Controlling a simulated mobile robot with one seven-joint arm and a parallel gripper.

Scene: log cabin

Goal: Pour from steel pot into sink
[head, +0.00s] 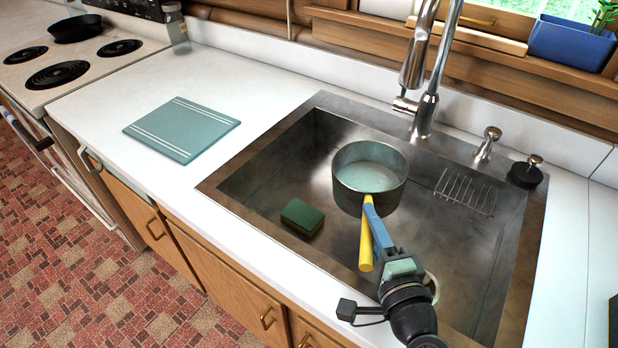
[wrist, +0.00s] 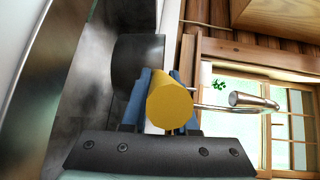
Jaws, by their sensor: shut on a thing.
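The steel pot (head: 351,200) has a yellow handle (head: 366,245) and pale liquid or a pale inside bottom (head: 370,176) showing. It looks close to upright in the head view, over the sink (head: 265,175); I cannot tell its height above the sink floor. My gripper (head: 374,215) is shut on the handle at the pot's near side. In the wrist view, the handle's yellow end (wrist: 169,102) sits between the blue fingers, with the dark pot (wrist: 138,75) behind it. The fingers hide part of the handle.
A green sponge (head: 302,217) lies in the sink, left of the pot. A wire rack (head: 465,191) is at its right. The tall faucet (head: 425,100) stands behind the pot. A teal cutting board (head: 181,129) lies on the left counter, with free room around it.

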